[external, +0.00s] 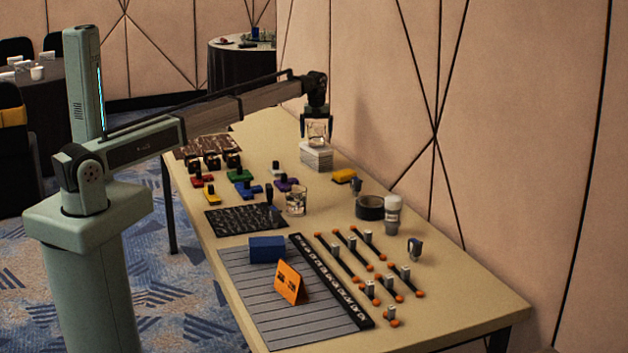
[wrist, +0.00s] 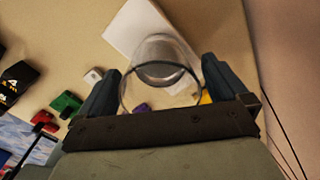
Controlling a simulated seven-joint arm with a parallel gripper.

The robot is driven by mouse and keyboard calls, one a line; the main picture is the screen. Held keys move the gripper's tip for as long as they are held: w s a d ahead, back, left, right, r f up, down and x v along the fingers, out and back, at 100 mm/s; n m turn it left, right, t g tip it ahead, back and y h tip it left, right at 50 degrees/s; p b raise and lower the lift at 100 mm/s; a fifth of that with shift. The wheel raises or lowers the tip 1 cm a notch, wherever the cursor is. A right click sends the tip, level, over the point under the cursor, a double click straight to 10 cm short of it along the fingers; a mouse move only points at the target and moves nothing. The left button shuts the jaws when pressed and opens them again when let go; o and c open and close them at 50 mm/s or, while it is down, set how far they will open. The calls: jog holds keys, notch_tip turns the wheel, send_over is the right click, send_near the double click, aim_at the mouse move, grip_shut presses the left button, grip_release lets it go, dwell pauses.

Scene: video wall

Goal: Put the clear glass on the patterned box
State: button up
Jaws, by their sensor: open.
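A clear glass (external: 316,133) is between the fingers of my gripper (external: 316,122), directly above a pale box (external: 317,158) near the wall. Its base looks to be at the box's top, though exact contact is hard to tell. In the wrist view the glass (wrist: 160,72) shows its round rim between my two dark fingers (wrist: 162,92), which are spread apart on either side of it. The pale box (wrist: 138,28) lies beyond and under it; its pattern is too faint to make out. A second clear glass (external: 296,201) stands on the table beside the black mat.
Several coloured blocks with black knobs (external: 240,175) stand left of the box. The wall rises close behind the table.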

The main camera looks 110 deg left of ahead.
notch_tip(320, 180, up, 11)
jog(key=shift+f, duration=0.15)
